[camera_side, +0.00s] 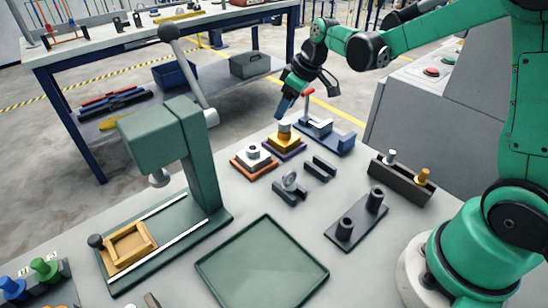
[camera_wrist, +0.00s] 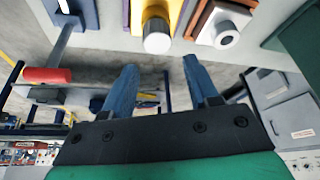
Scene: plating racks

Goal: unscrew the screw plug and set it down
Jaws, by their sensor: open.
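The screw plug looks to be the short grey cylinder (camera_side: 285,127) standing upright on a yellow block (camera_side: 284,139) with a dark purple base. In the wrist view the grey plug (camera_wrist: 157,43) shows end-on, just beyond the fingertips and roughly midway between them. My gripper (camera_side: 282,109) is just above the plug in the side view, tilted, with its blue fingers pointing down. In the wrist view my gripper (camera_wrist: 162,62) has its two blue fingers spread apart with nothing between them. Whether a finger touches the plug cannot be told.
A white block with a ringed hole (camera_side: 252,151) on an orange base stands beside the plug's block. A red-handled clamp (camera_side: 318,126) on a blue base stands close behind right. A green press (camera_side: 195,160) rises at left. The green tray (camera_side: 262,262) in front is empty.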

